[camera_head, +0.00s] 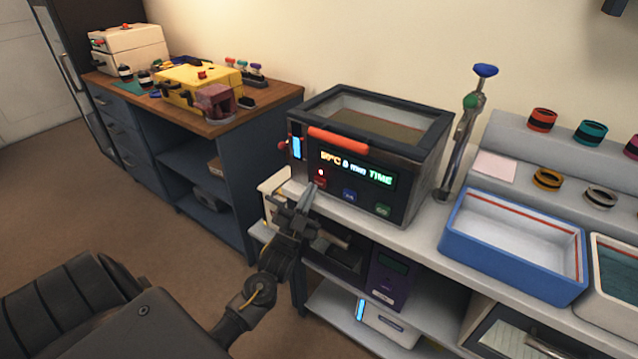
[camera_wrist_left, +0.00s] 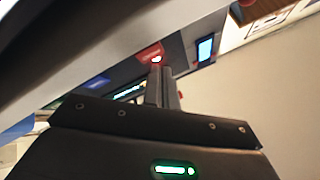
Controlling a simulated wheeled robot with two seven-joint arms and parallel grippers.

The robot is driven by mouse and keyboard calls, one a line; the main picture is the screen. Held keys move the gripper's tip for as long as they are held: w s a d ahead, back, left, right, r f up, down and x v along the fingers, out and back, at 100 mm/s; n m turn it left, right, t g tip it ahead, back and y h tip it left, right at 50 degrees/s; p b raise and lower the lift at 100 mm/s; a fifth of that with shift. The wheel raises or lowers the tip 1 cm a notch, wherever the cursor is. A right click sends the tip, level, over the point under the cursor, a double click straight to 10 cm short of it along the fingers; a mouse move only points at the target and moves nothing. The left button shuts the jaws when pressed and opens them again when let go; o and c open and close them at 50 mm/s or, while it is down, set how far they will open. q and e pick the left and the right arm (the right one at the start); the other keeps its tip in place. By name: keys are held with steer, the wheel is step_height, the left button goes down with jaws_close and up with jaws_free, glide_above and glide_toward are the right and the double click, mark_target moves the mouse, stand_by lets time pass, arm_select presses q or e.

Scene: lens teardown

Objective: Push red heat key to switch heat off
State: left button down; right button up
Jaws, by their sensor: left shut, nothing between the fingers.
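The heated bath unit (camera_head: 413,180) is a dark-framed box with a glass lid and a red-orange handle. Its front display (camera_head: 357,167) is lit and shows a temperature and the word TIME. The red heat key (camera_head: 319,183) sits low at the left of the front panel, with a glowing red light just above it. It also shows in the left wrist view (camera_wrist_left: 149,52). My left gripper (camera_head: 309,190) is shut and empty, its fingertips at or just in front of the red key. I cannot tell whether they touch it. My right gripper is not in view.
A blue key (camera_head: 349,195) and a green key (camera_head: 383,209) sit right of the red one. A blue tray (camera_head: 513,283) and a metal stand (camera_head: 461,135) are on the bench to the right. A purple box (camera_head: 389,278) is on the shelf below. Open floor lies left.

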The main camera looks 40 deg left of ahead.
arm_select(q)
steer(key=shift+w, duration=0.15)
stand_by(0.6)
steer(key=shift+w, duration=0.3)
steer(key=shift+w, duration=0.45)
stand_by(0.6)
steer(key=shift+s, duration=0.9)
steer(key=shift+p, duration=0.3)
steer(key=s+p, duration=0.1)
steer(key=s, duration=0.4)
steer(key=shift+p, duration=0.4)
